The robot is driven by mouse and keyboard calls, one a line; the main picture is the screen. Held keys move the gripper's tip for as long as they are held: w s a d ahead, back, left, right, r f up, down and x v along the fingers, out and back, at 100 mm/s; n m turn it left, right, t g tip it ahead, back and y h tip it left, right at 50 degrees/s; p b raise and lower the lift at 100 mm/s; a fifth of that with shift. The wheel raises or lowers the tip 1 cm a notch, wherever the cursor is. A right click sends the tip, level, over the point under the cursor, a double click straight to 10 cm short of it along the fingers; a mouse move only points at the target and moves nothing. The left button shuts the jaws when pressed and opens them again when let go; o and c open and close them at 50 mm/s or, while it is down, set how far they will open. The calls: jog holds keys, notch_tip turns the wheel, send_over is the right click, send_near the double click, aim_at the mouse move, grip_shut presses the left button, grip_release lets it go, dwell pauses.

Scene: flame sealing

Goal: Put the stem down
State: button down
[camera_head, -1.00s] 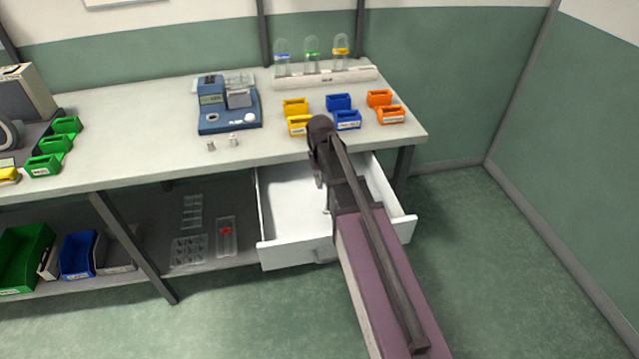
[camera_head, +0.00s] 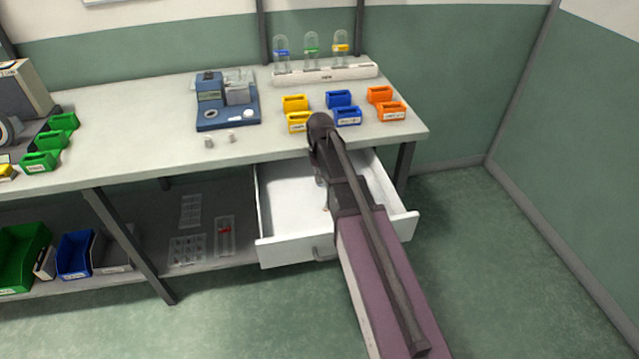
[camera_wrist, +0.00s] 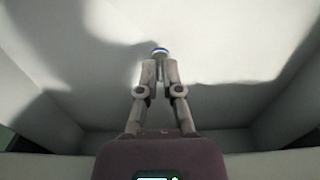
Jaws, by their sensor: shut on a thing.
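In the wrist view my gripper (camera_wrist: 160,72) is shut on a small stem (camera_wrist: 160,51) with a blue and white end, which shows at the fingertips. Most of the stem is hidden by the fingers. Behind it is the white inside of the open drawer (camera_wrist: 80,60). In the head view the open white drawer (camera_head: 285,251) sits under the bench's right end. Whether the stem touches the drawer floor I cannot tell.
On the bench (camera_head: 110,110) stand a blue device (camera_head: 228,122), two small grey pieces (camera_head: 209,143), yellow bins (camera_head: 296,103), blue bins (camera_head: 346,116) and orange bins (camera_head: 391,112). A white rack (camera_head: 325,75) holds glass domes at the back. The drawer walls surround my gripper.

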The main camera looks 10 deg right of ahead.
jog(key=shift+f+b, duration=0.4)
jog(key=shift+f, duration=0.3)
jog(key=shift+f, duration=0.1)
jog(key=c, duration=0.8)
grip_release()
jog(key=shift+r, duration=0.2)
notch_tip(320, 180, up, 12)
jog(key=p, duration=1.2)
jog(key=s, duration=1.9)
jog(key=shift+a, duration=0.1)
